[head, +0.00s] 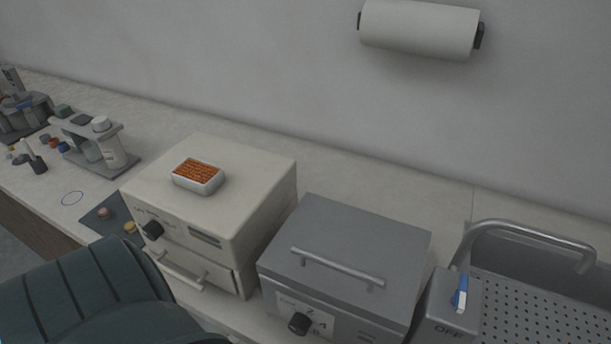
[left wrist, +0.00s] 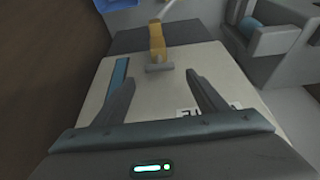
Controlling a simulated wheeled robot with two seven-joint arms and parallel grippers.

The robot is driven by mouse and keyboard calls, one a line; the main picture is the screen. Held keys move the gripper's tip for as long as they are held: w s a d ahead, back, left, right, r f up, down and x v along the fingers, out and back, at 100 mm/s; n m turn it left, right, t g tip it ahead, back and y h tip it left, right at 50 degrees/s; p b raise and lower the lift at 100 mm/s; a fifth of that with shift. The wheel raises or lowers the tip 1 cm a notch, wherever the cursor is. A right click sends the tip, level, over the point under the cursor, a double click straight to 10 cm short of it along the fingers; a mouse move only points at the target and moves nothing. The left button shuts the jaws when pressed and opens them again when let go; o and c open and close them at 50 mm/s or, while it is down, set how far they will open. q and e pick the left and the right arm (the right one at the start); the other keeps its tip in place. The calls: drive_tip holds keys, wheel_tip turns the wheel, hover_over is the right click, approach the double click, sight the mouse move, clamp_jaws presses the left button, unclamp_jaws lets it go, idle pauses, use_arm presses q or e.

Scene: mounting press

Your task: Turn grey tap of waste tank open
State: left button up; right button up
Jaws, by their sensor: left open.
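In the left wrist view a pale box-shaped tank (left wrist: 150,108) fills the middle, with a blue strip (left wrist: 119,75) at its left and a partly hidden dark-lettered label (left wrist: 190,112). A small grey tap handle (left wrist: 160,67) lies crosswise on its face, below an amber upright piece (left wrist: 157,40). My left gripper (left wrist: 160,77) is open, its fingers pointing at the tap from either side. The handle appears just beyond the fingertips, and I cannot tell whether they touch it. The tank and tap do not show in the head view. My right gripper is in neither view.
In the head view, a cream oven (head: 240,185) carrying a small tray (head: 198,185), a grey lidded unit (head: 370,235) and a perforated basin (head: 535,310) line the bench. A grey machine (left wrist: 275,40) stands right of the tank in the left wrist view.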

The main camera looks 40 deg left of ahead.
use_arm(q)
drive_tip(key=x, duration=0.4)
drive_tip(key=shift+f+b, duration=0.1)
drive_tip(key=shift+b, duration=0.2)
drive_tip(key=shift+w+f, duration=0.25)
drive_tip(key=shift+f, duration=0.35)
drive_tip(key=shift+a, duration=0.1)
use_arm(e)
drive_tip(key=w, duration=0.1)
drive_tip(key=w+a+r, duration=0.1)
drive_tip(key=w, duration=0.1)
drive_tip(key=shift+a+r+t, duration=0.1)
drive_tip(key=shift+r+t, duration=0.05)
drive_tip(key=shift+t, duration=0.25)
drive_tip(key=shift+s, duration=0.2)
use_arm(q)
drive_tip(key=c, duration=1.1)
